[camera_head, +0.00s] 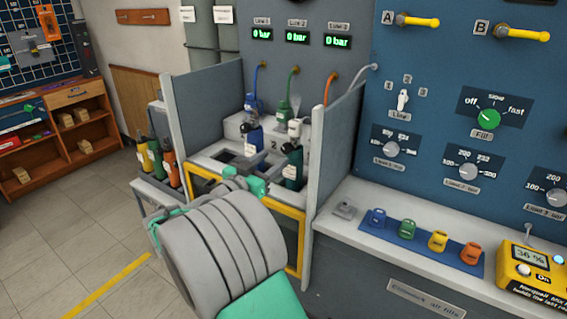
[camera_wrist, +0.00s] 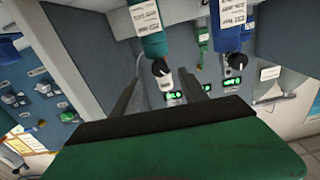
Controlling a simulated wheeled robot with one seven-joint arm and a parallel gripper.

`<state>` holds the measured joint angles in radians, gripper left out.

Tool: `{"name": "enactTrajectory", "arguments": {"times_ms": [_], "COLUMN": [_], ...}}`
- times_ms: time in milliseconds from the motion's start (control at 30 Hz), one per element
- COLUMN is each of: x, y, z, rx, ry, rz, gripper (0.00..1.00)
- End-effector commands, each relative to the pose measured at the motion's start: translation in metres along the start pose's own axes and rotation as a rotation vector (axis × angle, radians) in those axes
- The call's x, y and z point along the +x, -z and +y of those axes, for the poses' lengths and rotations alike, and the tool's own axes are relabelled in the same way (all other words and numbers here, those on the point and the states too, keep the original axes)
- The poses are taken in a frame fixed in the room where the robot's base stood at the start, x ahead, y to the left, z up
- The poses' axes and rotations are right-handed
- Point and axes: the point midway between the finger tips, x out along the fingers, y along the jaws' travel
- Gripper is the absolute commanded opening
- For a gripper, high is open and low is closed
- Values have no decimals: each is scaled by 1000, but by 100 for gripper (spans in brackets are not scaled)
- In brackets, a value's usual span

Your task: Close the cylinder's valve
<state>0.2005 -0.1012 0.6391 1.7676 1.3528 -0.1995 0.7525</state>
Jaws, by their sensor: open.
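In the head view a dark teal cylinder (camera_head: 292,172) stands upright in the right part of the filling bay, with a pale valve top (camera_head: 295,130). A blue cylinder (camera_head: 253,139) stands to its left. In the wrist view, which is upside down, the teal cylinder (camera_wrist: 151,42) hangs from the top edge. Its black-and-white valve knob (camera_wrist: 161,68) appears in line with the gap between my fingers. My gripper (camera_wrist: 160,82) is open and empty, with no visible contact with the knob. In the head view my gripper (camera_head: 243,182) is partly hidden by my wrist.
Grey side panels (camera_head: 341,140) flank the bay, and a yellow-framed front (camera_head: 304,235) stands close to my wrist. Several cylinders (camera_head: 158,163) stand left of the bay. Coloured tags (camera_head: 407,229) lie on the right counter.

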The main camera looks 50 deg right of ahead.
Motion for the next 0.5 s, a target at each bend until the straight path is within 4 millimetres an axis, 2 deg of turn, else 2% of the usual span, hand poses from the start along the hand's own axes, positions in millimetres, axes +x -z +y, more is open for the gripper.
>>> {"name": "enactTrajectory", "arguments": {"times_ms": [100, 233, 333, 500], "x": [25, 48, 58, 62], "y": [2, 1, 1, 1], "z": [3, 3, 2, 1], "rx": [-1, -1, -1, -2], "ry": [-8, -6, -4, -1], "rz": [-2, -4, -4, -4], "gripper": [51, 51, 51, 51]}}
